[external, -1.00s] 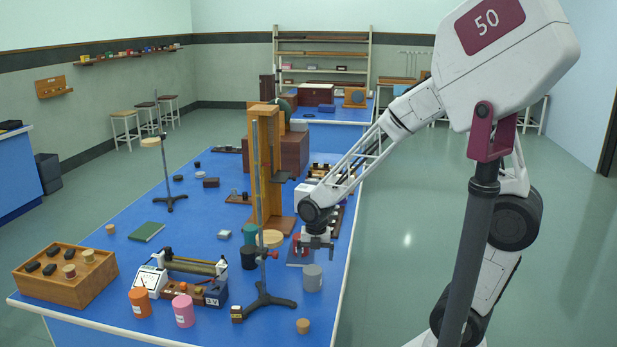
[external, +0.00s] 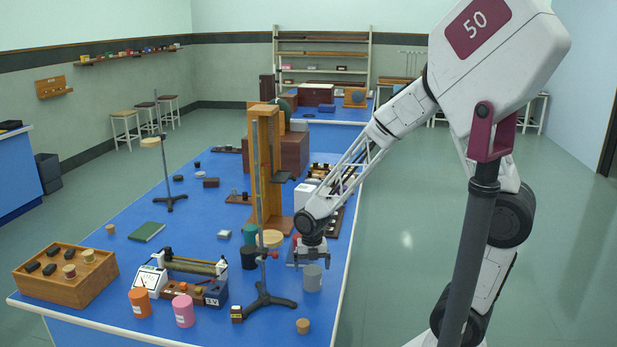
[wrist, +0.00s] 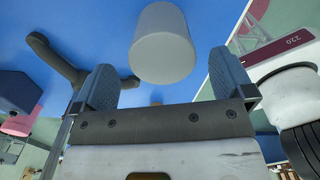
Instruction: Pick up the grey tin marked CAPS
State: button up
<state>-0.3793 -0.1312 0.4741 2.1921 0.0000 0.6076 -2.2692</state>
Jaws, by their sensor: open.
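The grey tin (external: 312,280) stands upright on the blue bench near its right edge. No CAPS marking can be read on the side I see. My gripper (external: 312,261) is just above and behind the tin in the external view, overlapping its top edge. In the wrist view the tin (wrist: 162,48) shows plain grey, between and beyond the two open fingers. Nothing is held. I cannot tell whether a finger touches the tin.
A retort stand with a dark tripod foot (external: 263,303) is close on the tin's left. A cork (external: 303,326) lies in front. Orange (external: 140,302) and pink (external: 183,311) tins stand further left. A dark tin (external: 249,257) and a tall wooden frame (external: 256,170) are behind.

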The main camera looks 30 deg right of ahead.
aim_at(312, 269)
jog(key=shift+f, duration=0.1)
jog(key=shift+d+f, duration=0.1)
jog(key=shift+f, duration=2.45)
jog(key=shift+c, duration=0.5)
jog(key=c, duration=1)
